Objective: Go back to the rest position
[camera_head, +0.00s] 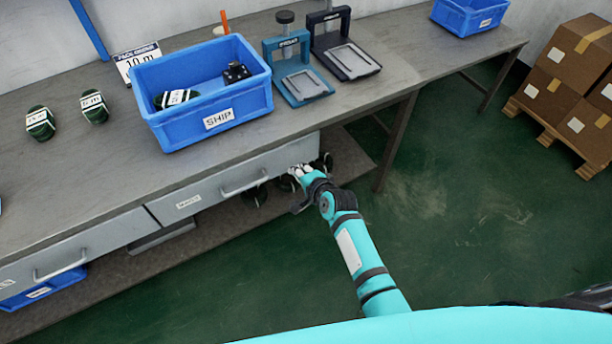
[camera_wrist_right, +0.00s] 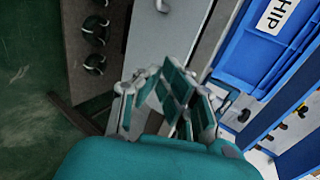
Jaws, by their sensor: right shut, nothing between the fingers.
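My right gripper (camera_head: 297,172) is in front of the right end of the bench's drawer (camera_head: 195,198), below the table's front edge. Its fingers are shut with nothing between them; they also show in the right wrist view (camera_wrist_right: 172,98). My right arm reaches up to it from the bottom of the head view. In the head view I cannot tell whether the fingertips touch the drawer front. My left gripper is not in view.
A blue SHIP bin (camera_head: 178,125) stands on the workbench (camera_head: 60,170), holding a green-black item and a black part. Two press fixtures, one blue (camera_head: 304,86) and one dark (camera_head: 352,63), stand right of it. Cartons (camera_head: 570,55) are at far right. Green floor is clear.

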